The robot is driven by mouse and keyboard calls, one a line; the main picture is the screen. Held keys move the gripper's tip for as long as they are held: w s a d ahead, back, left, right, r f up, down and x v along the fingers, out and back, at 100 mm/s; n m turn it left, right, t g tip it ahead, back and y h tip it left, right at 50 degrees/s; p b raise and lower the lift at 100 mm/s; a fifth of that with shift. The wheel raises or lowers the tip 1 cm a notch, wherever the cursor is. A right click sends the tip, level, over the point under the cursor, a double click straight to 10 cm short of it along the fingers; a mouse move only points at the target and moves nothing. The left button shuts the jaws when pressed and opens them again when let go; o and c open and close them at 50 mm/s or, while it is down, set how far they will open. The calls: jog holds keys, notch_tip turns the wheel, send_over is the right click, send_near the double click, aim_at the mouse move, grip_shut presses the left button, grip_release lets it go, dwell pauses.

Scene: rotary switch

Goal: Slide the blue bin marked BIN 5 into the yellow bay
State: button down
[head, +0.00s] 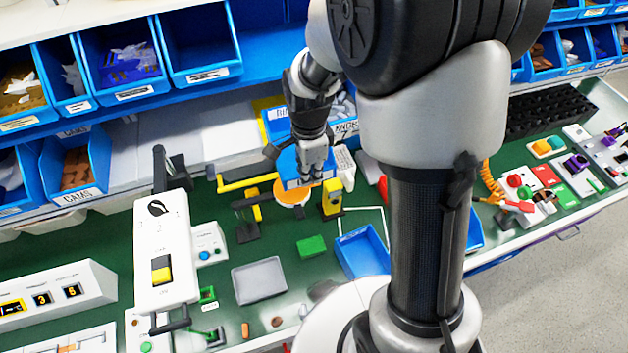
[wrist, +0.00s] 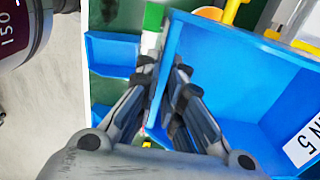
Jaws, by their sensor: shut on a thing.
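The blue bin marked BIN 5 (wrist: 235,75) fills the right of the wrist view, with its white label (wrist: 303,140) at the right edge. My gripper (wrist: 165,80) is shut on the bin's near side wall, one finger on each side of it. In the head view my gripper (head: 312,172) is over the middle of the bench, with the bin (head: 287,163) partly hidden behind it. A yellow bar (head: 245,182) lies left of the bin, and a yellow post (head: 332,198) stands to its right. I cannot tell how the yellow bay's full outline runs.
An orange and white round thing (head: 290,192) is just below the bin. A blue tray (head: 362,252), a green block (head: 311,246) and a grey tray (head: 258,281) lie nearer the front. Blue bins fill the shelf (head: 130,105) behind. A white switch box (head: 160,250) stands left.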

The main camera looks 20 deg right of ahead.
jog(key=w, duration=0.4)
jog(key=w+p, duration=0.1)
jog(key=w, duration=0.3)
jog(key=w+f+p, duration=0.1)
jog(key=w, duration=0.4)
jog(key=shift+w+f, duration=0.15)
jog(key=shift+w, duration=0.75)
jog(key=c, duration=1.7)
grip_release()
jog(key=shift+o, duration=0.2)
